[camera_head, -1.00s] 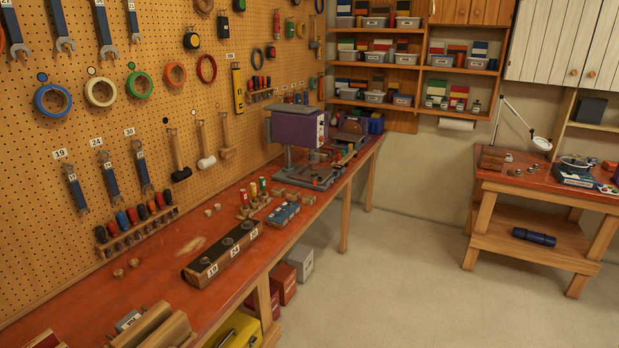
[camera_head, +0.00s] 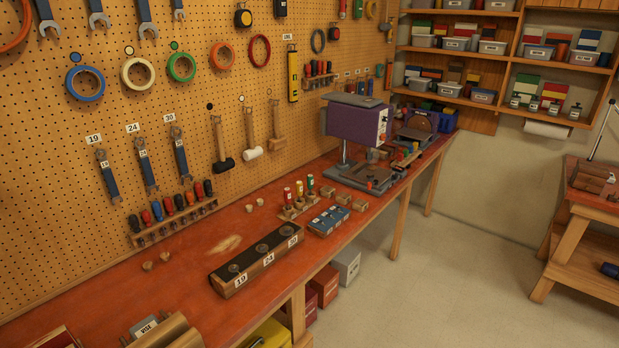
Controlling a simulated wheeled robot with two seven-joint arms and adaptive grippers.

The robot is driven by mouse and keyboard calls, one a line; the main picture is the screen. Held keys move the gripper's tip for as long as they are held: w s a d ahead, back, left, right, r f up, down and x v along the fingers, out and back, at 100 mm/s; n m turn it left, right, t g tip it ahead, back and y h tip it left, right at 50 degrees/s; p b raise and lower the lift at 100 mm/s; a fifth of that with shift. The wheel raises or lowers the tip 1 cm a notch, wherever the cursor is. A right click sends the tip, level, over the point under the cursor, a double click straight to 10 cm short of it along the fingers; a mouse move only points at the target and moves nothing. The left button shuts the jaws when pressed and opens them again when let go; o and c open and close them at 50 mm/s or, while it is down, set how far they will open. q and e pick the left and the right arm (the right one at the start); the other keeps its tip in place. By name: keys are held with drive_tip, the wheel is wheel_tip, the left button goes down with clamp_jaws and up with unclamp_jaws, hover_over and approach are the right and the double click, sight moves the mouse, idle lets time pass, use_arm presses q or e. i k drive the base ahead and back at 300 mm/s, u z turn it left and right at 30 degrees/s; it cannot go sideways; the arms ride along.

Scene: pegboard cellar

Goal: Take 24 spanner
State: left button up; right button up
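The 24 spanner (camera_head: 145,166) hangs on the pegboard under a "24" label (camera_head: 133,128). It has a blue handle and a grey head at the top. The 19 spanner (camera_head: 107,176) hangs to its left and the 30 spanner (camera_head: 180,157) to its right, each under its own label. A dark-topped wooden block (camera_head: 255,262) marked 19, 24 and 30 lies on the red workbench (camera_head: 190,275) in front of them. Neither of my grippers is in view.
A rack of screwdrivers (camera_head: 172,220) is fixed just below the spanners. Mallets (camera_head: 220,146) hang to the right. A purple drill press (camera_head: 358,130) stands farther along the bench. Two small wooden knobs (camera_head: 155,262) sit near the wall. Open floor (camera_head: 430,280) lies right of the bench.

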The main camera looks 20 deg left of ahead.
sight(144, 160)
drive_tip(key=u, duration=0.4)
drive_tip(key=i, duration=1)
drive_tip(key=u, duration=0.6)
